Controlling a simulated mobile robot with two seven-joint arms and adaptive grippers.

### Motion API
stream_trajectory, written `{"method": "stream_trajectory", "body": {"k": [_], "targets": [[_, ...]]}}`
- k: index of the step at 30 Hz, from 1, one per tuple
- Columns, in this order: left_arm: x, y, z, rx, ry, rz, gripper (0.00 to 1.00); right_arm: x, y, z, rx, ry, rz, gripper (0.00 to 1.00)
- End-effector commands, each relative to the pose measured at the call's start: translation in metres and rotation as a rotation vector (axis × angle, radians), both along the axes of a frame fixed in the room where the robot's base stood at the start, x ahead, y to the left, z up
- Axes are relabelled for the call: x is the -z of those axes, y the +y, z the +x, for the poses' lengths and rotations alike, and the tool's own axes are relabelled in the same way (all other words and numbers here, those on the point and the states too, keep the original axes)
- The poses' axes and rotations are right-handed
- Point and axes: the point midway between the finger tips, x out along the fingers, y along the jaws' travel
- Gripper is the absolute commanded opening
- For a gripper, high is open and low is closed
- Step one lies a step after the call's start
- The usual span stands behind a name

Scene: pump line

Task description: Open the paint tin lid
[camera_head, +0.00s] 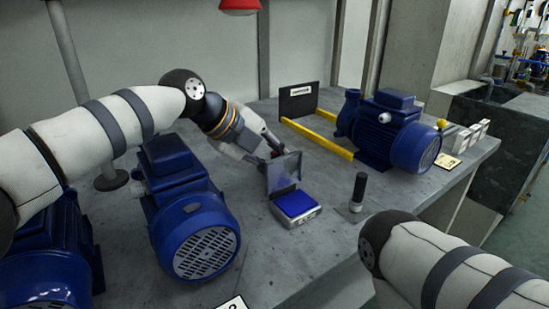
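The paint tin (298,217) is a small, flat, pale metal box on the bench near the middle of the picture. Blue paint or a blue pad (295,203) shows inside it. Its grey lid (285,172) stands up, tilted steeply at the tin's far edge. My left gripper (273,151) is just behind the lid's top edge. Its fingertips are partly hidden by the lid, so I cannot tell whether they touch it or how far they are open. My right arm comes in at the lower right, and its gripper does not show.
A black-handled tool (357,192) stands upright right of the tin. A blue motor (195,215) stands close on the left. Another blue pump motor (390,130) is at the back right, beside a yellow frame (318,138). Small pale blocks (466,137) stand at the bench's right edge.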

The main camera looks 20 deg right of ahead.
Motion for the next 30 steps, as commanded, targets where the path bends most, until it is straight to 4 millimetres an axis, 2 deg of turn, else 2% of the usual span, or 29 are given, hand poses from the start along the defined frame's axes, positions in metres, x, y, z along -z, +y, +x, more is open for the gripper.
{"method": "stream_trajectory", "body": {"k": [6,7,9,17,20,30], "targets": [[-0.001,0.0,0.001,-0.004,-0.003,-0.002,0.0,0.0,0.0,0.0,0.0,0.0,0.0,0.4],[-0.001,0.0,0.001,-0.004,-0.003,-0.002,0.26,0.0,0.0,0.0,0.0,0.0,0.0,0.4],[-0.001,0.0,0.001,-0.003,-0.004,-0.002,0.39,0.0,0.0,0.0,0.0,0.0,0.0,0.4],[0.0,0.0,0.0,-0.001,-0.002,0.0,0.39,0.0,0.0,0.0,0.0,0.0,0.0,0.4],[-0.006,0.006,0.0,-0.002,-0.002,0.0,0.39,0.0,0.0,0.0,0.0,0.0,0.0,0.4],[-0.067,0.064,-0.018,-0.004,-0.004,-0.001,0.39,0.0,0.0,0.0,0.0,0.0,0.0,0.4]]}}
